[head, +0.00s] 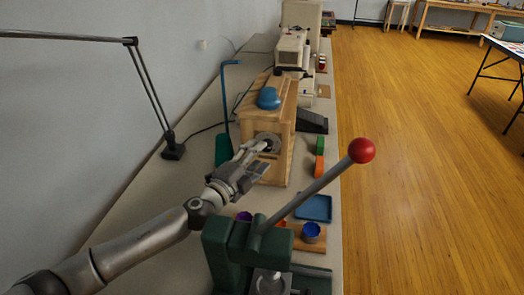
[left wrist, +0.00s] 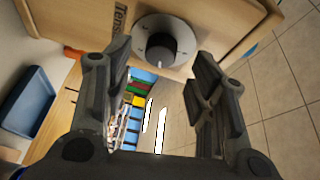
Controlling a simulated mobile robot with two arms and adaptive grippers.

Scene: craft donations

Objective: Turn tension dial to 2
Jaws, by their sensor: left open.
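The tension dial is a dark round knob (left wrist: 162,46) on a pale marked disc (left wrist: 184,34), set in the face of a wooden box (left wrist: 78,28) with partly visible "Tens" lettering. A short white mark shows on the knob's lower edge in the left wrist view; the number it points to is not readable. In the head view the disc (head: 267,143) is partly hidden by my left gripper (head: 261,160). That gripper is open and empty in front of the dial. Its fingers (left wrist: 152,78) stand either side below the knob, apart from it. My right gripper is not in view.
A green press with a red-balled lever (head: 362,151) stands close beside my left arm. A blue tray (head: 314,207) and a paint cup (head: 311,231) lie near it. A lamp (head: 172,148) stands by the wall. Open wooden floor lies to the right.

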